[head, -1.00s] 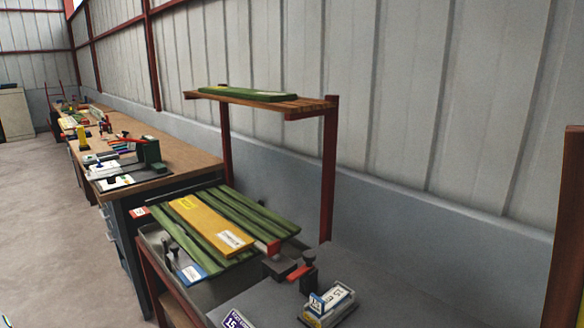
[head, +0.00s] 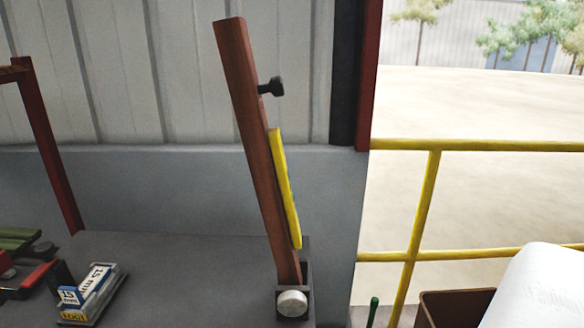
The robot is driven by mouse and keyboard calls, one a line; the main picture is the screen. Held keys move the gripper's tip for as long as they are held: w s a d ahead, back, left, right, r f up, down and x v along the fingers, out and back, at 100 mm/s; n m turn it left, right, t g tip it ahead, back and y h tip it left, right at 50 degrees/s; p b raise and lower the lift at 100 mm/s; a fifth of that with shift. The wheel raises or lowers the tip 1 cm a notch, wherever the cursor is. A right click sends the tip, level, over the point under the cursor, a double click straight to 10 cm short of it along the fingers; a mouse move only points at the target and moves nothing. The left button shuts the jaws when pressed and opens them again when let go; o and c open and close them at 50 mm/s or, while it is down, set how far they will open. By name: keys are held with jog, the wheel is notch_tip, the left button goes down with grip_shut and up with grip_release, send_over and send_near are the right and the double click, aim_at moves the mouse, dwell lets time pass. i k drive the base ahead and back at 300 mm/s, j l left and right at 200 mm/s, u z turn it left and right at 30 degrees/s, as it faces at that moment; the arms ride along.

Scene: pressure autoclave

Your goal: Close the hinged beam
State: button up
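The hinged beam (head: 250,130) is a long reddish-brown bar standing nearly upright, its top leaning a little to the left. A black knob (head: 271,86) sticks out from its right side near the top. A yellow plate (head: 284,190) is fixed along its lower right side. Its lower end sits in a dark bracket (head: 307,270) with a round pale pivot cap (head: 292,303) on the grey bench top (head: 190,270). My gripper is not visible; a white rounded shape at the lower right may be part of my arm.
A yellow railing (head: 430,190) and brown bin (head: 450,306) are at right. The bench middle is clear.

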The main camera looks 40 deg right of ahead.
aim_at(263, 147)
jog(key=k+l+z, duration=0.3)
jog(key=l, duration=0.35)
jog(key=k+l+z, duration=0.1)
jog(key=k+l, duration=0.15)
jog(key=i+l+u, duration=0.1)
jog(key=l, duration=0.4)
jog(key=l+u, duration=0.1)
jog(key=l, duration=0.35)
jog(key=i+j, duration=0.35)
jog(key=j, duration=0.2)
